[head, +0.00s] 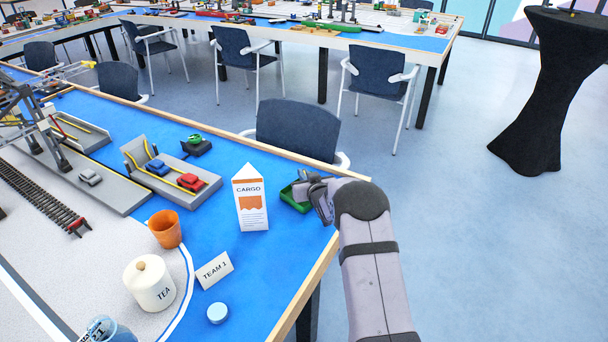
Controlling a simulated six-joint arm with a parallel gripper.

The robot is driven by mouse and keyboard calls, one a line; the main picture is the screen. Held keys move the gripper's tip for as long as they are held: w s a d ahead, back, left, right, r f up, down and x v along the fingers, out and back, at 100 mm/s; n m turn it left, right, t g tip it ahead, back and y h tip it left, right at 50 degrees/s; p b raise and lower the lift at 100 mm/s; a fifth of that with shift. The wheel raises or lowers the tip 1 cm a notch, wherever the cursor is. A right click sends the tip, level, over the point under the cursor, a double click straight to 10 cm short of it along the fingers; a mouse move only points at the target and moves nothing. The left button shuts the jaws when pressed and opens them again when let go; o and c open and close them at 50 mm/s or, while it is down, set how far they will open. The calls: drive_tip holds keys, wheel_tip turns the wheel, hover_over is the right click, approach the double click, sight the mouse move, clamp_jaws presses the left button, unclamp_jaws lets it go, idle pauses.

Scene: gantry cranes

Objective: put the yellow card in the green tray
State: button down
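The green tray (289,199) sits near the right edge of the blue table, just right of the white carton marked CARGO. My gripper (307,190) is at the tray's right side and covers part of it. Its fingers are small and overlapped in this view, so I cannot tell whether they are open or shut, or whether they hold anything. I cannot make out the yellow card; it may be hidden by my gripper or the carton.
The tall CARGO carton (251,200) stands close left of the tray. An orange cup (165,229), a white TEA jar (150,285), a TEAM 1 sign (215,270) and a light blue round piece (217,313) stand nearer. A chair (297,130) is beyond the table edge.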

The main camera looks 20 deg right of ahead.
drive_tip(key=shift+f, duration=0.1)
drive_tip(key=c, duration=2)
unclamp_jaws()
drive_tip(key=shift+r, duration=0.2)
drive_tip(key=b+v, duration=0.1)
drive_tip(key=v, duration=1.1)
